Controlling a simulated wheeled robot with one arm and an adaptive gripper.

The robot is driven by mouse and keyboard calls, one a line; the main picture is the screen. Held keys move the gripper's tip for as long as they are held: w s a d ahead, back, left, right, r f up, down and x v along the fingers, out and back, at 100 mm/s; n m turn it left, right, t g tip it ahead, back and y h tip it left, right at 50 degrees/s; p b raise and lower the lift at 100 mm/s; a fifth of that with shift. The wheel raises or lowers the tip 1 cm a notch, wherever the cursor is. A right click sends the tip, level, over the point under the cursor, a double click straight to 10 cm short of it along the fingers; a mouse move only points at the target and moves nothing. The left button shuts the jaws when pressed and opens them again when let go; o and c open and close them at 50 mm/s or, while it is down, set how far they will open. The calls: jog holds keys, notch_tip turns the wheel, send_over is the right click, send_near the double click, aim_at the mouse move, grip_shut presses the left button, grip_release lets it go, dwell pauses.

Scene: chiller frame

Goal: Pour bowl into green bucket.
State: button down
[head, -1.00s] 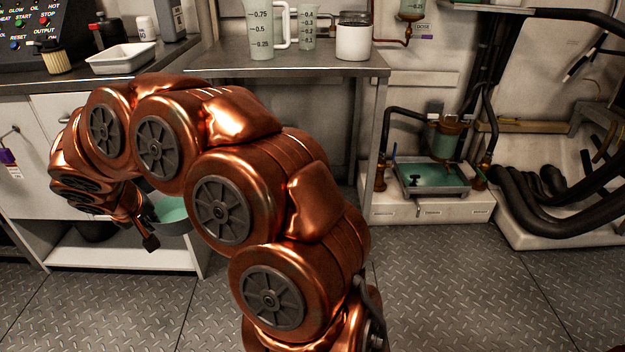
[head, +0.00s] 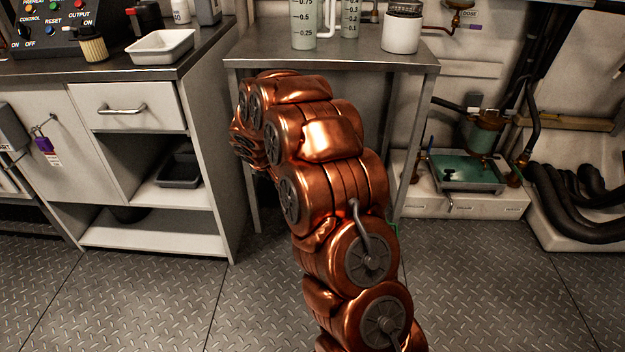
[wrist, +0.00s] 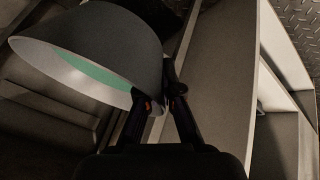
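The bowl (wrist: 115,38) is grey with a pale rim and shows teal-green content inside its mouth in the wrist view. My gripper (wrist: 163,98) is closed on the bowl's rim at its lower right side. The bowl looks slanted in this view, but the camera itself is turned, so its true tilt is unclear. In the head view my arm hides both the gripper and the bowl. A small bright green bit (head: 392,229) shows just right of my arm near the floor; I cannot tell if it is the green bucket.
A steel table (head: 335,50) bears measuring jugs (head: 304,22) and a white canister (head: 401,32). A cabinet (head: 150,200) with open shelves stands left, with a white tray (head: 160,46) on top. A pump basin (head: 465,171) and black hoses (head: 572,195) are right. The front floor is clear.

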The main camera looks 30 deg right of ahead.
jog(key=d+f+n+y+p, duration=0.1)
jog(key=d+f+p, duration=0.3)
jog(key=d+f, duration=0.8)
jog(key=d, duration=0.4)
jog(key=shift+s+t, duration=0.2)
jog(key=shift+t, duration=0.2)
jog(key=p, duration=0.1)
jog(key=n+p, duration=0.1)
jog(key=p, duration=0.1)
jog(key=shift+s+r+p, duration=0.15)
jog(key=shift+r+p, duration=0.1)
jog(key=shift+p, duration=0.05)
jog(key=shift+s+d+f+t+y+p, duration=0.2)
jog(key=shift+s+f+t+y+p, duration=0.1)
jog(key=shift+f+p, duration=0.1)
jog(key=shift+s+d+f+t+y+p, duration=0.2)
jog(key=shift+f+y+p, duration=0.1)
jog(key=shift+f+p, duration=0.1)
